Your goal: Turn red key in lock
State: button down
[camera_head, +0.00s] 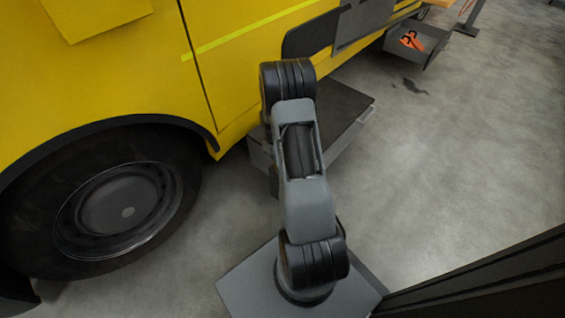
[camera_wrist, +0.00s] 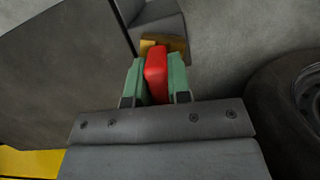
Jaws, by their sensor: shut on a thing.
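In the wrist view the red key (camera_wrist: 156,76) stands between the two green fingers of my gripper (camera_wrist: 156,82). The fingers are shut on its sides. Just beyond the key is a brass-coloured block (camera_wrist: 172,44), likely the lock; the key hides part of it, and I cannot tell how far the key sits in it. In the head view my arm reaches toward the side of the yellow vehicle, and my gripper, the key and the lock are hidden.
The yellow vehicle (camera_head: 160,70) fills the left, with a big black wheel (camera_head: 125,205). A grey step box (camera_head: 345,115) juts out below its side. An open drawer (camera_head: 420,45) holds an orange tool (camera_head: 411,40).

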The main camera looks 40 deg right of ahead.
jog(key=n+p, duration=0.1)
jog(key=n, duration=0.2)
jog(key=shift+h, duration=0.3)
jog(key=c, duration=1)
grip_release()
jog(key=shift+n, duration=0.3)
